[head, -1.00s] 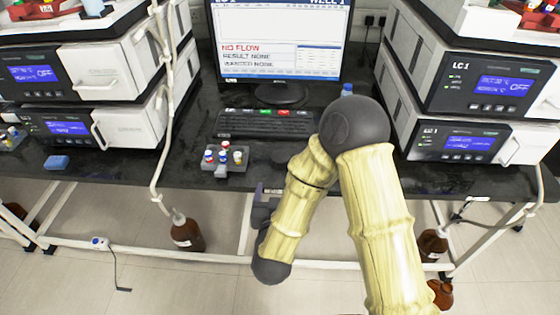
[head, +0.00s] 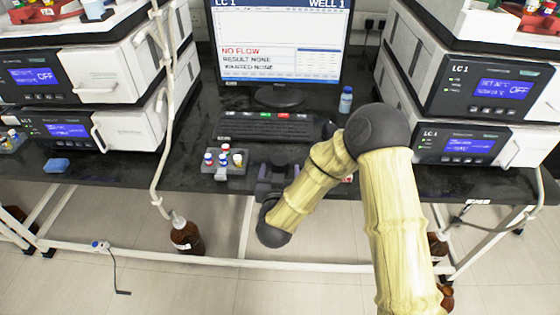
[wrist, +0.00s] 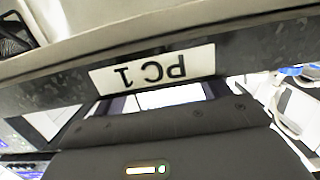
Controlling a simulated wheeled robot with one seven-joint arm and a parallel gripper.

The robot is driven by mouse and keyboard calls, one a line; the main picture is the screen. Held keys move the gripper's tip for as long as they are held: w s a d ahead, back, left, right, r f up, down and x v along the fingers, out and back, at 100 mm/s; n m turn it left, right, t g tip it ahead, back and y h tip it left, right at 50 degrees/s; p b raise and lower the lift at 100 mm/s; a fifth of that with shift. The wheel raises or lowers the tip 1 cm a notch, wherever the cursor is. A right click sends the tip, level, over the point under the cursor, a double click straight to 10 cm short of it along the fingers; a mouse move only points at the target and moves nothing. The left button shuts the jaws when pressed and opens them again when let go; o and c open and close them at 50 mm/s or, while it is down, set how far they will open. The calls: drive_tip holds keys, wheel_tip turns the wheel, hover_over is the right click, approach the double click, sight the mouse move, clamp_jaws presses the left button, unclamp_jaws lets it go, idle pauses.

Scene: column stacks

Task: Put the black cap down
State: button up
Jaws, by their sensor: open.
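I cannot make out a black cap in either view. My gripper (head: 277,172) is open at the front edge of the black bench, just right of the small grey vial rack (head: 222,172). The rack holds several vials with red, blue and pale caps. In the wrist view, the dark gripper body fills the bottom, close to the bench edge with an upside-down "PC 1" label (wrist: 152,68). I cannot see anything between the fingers; the fingertips are small and partly hidden.
A black keyboard (head: 268,127) and a monitor (head: 282,45) stand behind my gripper. A blue-capped bottle (head: 346,100) stands right of the keyboard. LC units (head: 465,150) flank both sides. A blue block (head: 57,165) lies at left. Brown bottles (head: 187,236) stand on the floor.

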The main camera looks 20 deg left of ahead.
sight(280, 168)
drive_tip(key=shift+x, duration=1.5)
drive_tip(key=c, duration=1.1)
wheel_tip(280, 168, up, 10)
drive_tip(key=shift+r+p, duration=0.1)
drive_tip(key=shift+p, duration=0.8)
